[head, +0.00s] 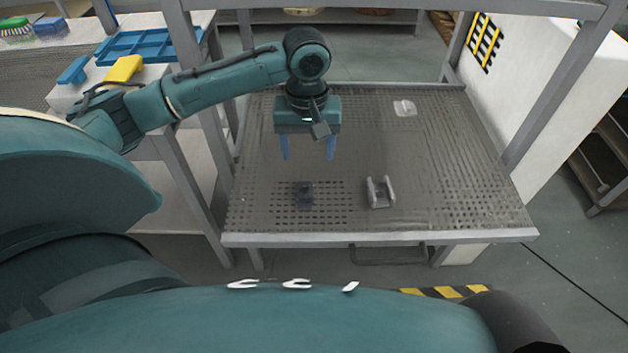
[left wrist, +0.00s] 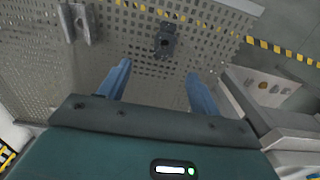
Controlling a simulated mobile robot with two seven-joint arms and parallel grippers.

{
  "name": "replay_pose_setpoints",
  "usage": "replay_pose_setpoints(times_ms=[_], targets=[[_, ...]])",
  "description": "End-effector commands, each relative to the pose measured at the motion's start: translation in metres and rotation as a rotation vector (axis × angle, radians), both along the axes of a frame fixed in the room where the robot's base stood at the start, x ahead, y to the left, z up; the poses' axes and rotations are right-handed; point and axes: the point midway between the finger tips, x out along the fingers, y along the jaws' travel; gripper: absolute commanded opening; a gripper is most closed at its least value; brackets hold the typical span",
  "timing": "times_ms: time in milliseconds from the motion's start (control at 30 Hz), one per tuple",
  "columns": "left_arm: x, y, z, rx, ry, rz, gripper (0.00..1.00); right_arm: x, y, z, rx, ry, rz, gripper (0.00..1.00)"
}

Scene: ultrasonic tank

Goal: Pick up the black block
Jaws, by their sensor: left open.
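The black block (head: 304,195) sits on the perforated metal table (head: 460,200), near its front left part. In the left wrist view the black block (left wrist: 165,40) shows beyond my fingertips, near the table's edge. My left gripper (head: 308,158) points down above the table, with its blue fingers apart and nothing between them. In the head view it is higher than the block and farther back. The left wrist view also shows my open left gripper (left wrist: 158,78), apart from the block. My right gripper is not in view.
A grey metal bracket (head: 380,192) stands right of the block and also shows in the left wrist view (left wrist: 78,23). A small pale object (head: 404,108) lies at the table's back. Grey frame posts (head: 185,150) rise at the left. The table's right side is clear.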

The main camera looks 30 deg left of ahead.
Motion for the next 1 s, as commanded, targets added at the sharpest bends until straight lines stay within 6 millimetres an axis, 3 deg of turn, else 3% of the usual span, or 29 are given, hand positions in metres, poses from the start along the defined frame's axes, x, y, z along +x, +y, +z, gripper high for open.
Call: replay_pose_setpoints(times_ms=[300,567,833,1000], targets=[[-0.001,0.000,-0.060,0.000,0.004,0.000,0.64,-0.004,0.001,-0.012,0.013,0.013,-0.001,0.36],[-0.001,0.001,-0.080,0.000,0.001,-0.002,0.64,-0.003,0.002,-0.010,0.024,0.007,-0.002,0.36],[-0.004,0.008,-0.118,0.001,0.001,-0.001,0.64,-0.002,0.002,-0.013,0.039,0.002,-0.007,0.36],[-0.004,0.007,-0.127,0.000,-0.001,-0.003,0.64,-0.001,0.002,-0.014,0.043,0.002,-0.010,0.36]])
